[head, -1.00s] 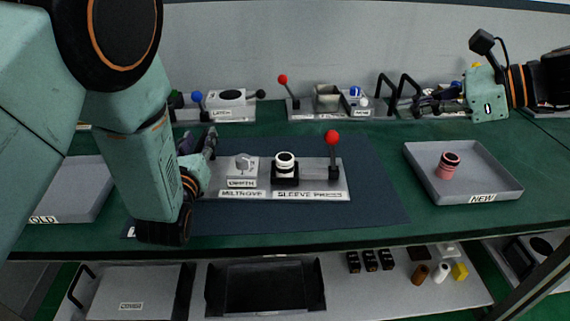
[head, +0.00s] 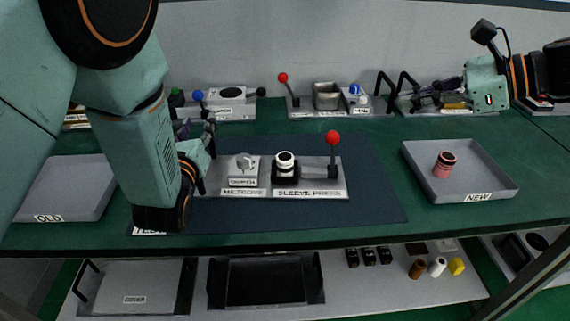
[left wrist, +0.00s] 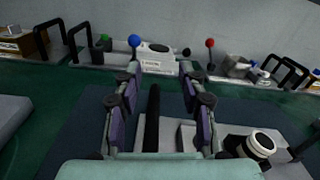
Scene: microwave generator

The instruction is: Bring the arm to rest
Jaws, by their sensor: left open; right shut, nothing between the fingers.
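My left gripper (head: 202,134) is at the left of the head view, over the left part of the dark blue mat (head: 372,205), partly hidden by my own arm. In the left wrist view its two fingers (left wrist: 157,105) stand wide apart with nothing held between them. My right gripper (head: 432,100) is at the upper right of the head view, in front of the devices at the back. Its fingers look closed and hold nothing that I can see.
The sleeve press (head: 310,178) with a red-knobbed lever (head: 332,138) stands right of my left gripper. The OLD tray (head: 72,190) looks empty. The NEW tray (head: 480,180) holds a pink sleeve (head: 444,166). Levers, including a blue-knobbed one (head: 198,96), line the back.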

